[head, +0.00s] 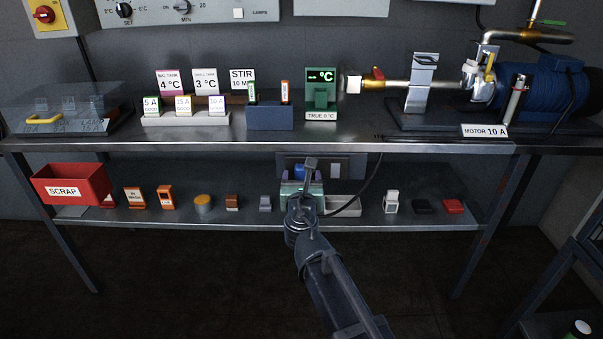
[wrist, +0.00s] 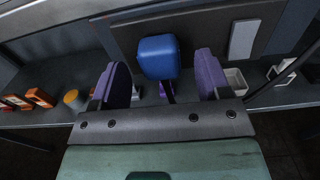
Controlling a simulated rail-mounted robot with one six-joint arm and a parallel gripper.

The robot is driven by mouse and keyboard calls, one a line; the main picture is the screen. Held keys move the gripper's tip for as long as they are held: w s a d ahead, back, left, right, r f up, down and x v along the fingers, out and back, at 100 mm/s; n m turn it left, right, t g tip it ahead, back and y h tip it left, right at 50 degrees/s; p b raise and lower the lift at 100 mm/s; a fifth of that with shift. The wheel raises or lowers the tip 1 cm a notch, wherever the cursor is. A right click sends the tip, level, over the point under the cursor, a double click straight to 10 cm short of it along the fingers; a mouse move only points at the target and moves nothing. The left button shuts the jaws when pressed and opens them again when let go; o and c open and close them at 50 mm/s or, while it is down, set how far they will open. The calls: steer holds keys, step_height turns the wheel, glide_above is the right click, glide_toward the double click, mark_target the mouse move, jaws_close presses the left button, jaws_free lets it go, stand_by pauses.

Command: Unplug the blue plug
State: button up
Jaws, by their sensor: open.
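The blue plug (wrist: 158,57) is a rounded block in front of a dark panel (wrist: 212,40) below the tabletop. In the wrist view it appears between and slightly beyond my two purple fingers. In the head view only part of the plug (head: 301,172) shows above my wrist. My gripper (wrist: 162,72) is open, with a gap on each side of the plug; I see no contact. In the head view my arm reaches over the lower shelf, and my gripper (head: 301,185) is partly hidden by its own links.
A light plate (wrist: 243,38) sits right of the plug. A white tray (head: 345,203) and a hanging black cable (head: 366,181) are close by on the right. The lower shelf (head: 160,219) holds a red scrap bin (head: 72,184) and small parts. The tabletop edge (head: 240,149) overhangs above.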

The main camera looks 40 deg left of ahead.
mark_target(302, 176)
steer(key=shift+x, duration=0.95)
steer(key=c, duration=1.3)
steer(key=shift+v, duration=3.05)
